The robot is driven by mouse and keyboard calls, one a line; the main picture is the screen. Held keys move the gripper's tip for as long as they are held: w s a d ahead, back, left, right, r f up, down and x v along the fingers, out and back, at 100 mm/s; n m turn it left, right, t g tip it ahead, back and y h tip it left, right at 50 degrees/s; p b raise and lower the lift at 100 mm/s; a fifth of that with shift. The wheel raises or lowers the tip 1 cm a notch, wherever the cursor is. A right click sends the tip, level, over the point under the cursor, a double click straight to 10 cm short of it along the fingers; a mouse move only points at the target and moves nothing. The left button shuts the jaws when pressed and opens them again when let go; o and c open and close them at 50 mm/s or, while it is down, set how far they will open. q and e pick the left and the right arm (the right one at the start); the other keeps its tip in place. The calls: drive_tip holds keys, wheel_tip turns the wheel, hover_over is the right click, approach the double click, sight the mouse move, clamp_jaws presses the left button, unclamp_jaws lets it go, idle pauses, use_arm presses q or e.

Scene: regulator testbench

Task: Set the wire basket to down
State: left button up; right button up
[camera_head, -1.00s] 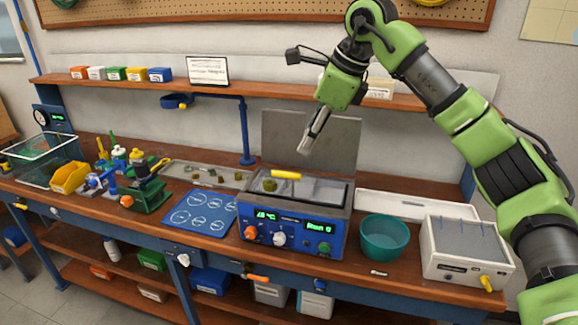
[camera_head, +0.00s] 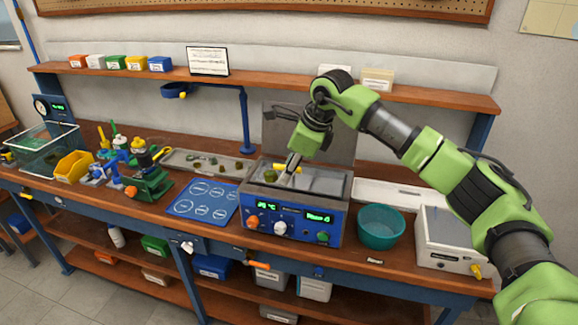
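The blue bath unit (camera_head: 293,213) stands on the bench with its lid raised behind it. The wire basket's yellow handle (camera_head: 294,161) shows above the open tank; the basket's wire body is too small to make out. A brass-coloured part (camera_head: 270,176) sits at the tank's left. My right gripper (camera_head: 287,180) points down over the tank, right at the yellow handle and partly covering it. Whether its fingers are closed on the handle is too small to tell. My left gripper is not in view.
A teal bowl (camera_head: 381,228) and a white box device (camera_head: 449,240) stand right of the bath. A blue mat (camera_head: 203,201) lies to its left, with a grey tray (camera_head: 205,163) behind. A shelf (camera_head: 270,86) runs above the bench.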

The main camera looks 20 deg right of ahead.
clamp_jaws()
wheel_tip(320, 180, down, 7)
drive_tip(key=b, duration=0.5)
unclamp_jaws()
